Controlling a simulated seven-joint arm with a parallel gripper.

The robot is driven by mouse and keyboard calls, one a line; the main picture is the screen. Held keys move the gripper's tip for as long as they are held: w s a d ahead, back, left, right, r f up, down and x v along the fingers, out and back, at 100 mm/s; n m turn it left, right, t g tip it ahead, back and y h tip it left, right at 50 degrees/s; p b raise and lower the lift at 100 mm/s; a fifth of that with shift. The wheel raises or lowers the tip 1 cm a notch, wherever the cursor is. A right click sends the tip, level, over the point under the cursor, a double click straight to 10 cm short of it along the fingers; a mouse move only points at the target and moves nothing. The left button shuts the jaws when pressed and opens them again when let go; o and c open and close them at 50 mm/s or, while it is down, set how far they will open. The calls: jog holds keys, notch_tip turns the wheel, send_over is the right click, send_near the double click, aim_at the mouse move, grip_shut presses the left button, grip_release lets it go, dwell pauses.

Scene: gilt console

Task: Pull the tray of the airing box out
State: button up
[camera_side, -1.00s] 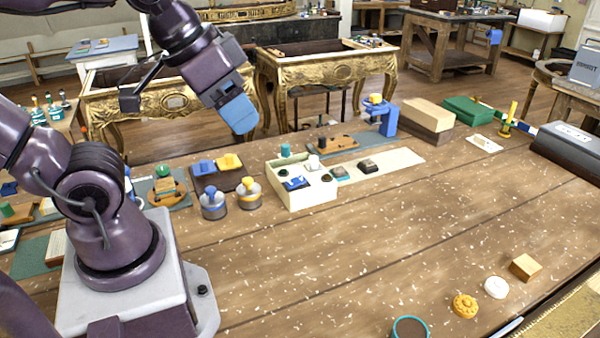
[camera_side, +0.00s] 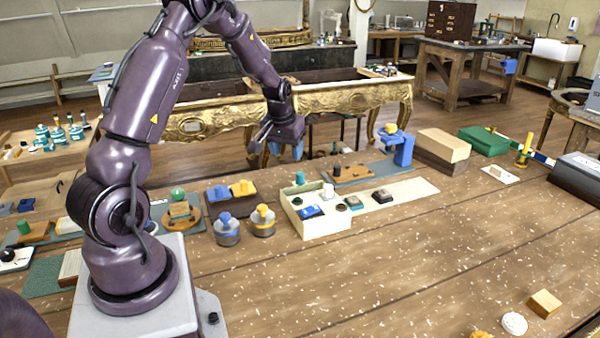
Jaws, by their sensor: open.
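My gripper (camera_side: 298,150) is open and empty, with its blue fingertips pointing down. In the picture it shows above the back of a cream open-topped box (camera_side: 322,228), clear of it. This box holds several small pieces, blue, white and dark. A flat cream strip (camera_side: 415,189) runs right from it, with dark pieces on it. A brown box with a tan top (camera_side: 443,146) and a green box (camera_side: 483,141) stand further right. I cannot tell for certain which is the airing box, and no tray pull can be made out.
Two round grey pots (camera_side: 227,231) with blue and yellow knobs stand left of the cream box. A blue stand (camera_side: 403,150) rises behind the strip. A dark grey case (camera_side: 578,175) is at the right edge. The front middle of the wooden table (camera_side: 400,265) is clear.

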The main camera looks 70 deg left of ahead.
aim_at(300, 173)
jog(key=shift+t+y, duration=0.4)
jog(key=shift+t, duration=0.1)
jog(key=x, duration=0.4)
jog(key=w+a+x, duration=0.1)
jog(key=x, duration=0.3)
jog(key=w+r+x, duration=0.1)
jog(key=x, duration=0.3)
jog(key=shift+w+a+f, duration=0.15)
jog(key=shift+a+f, duration=0.05)
jog(key=shift+a, duration=0.15)
grip_shut()
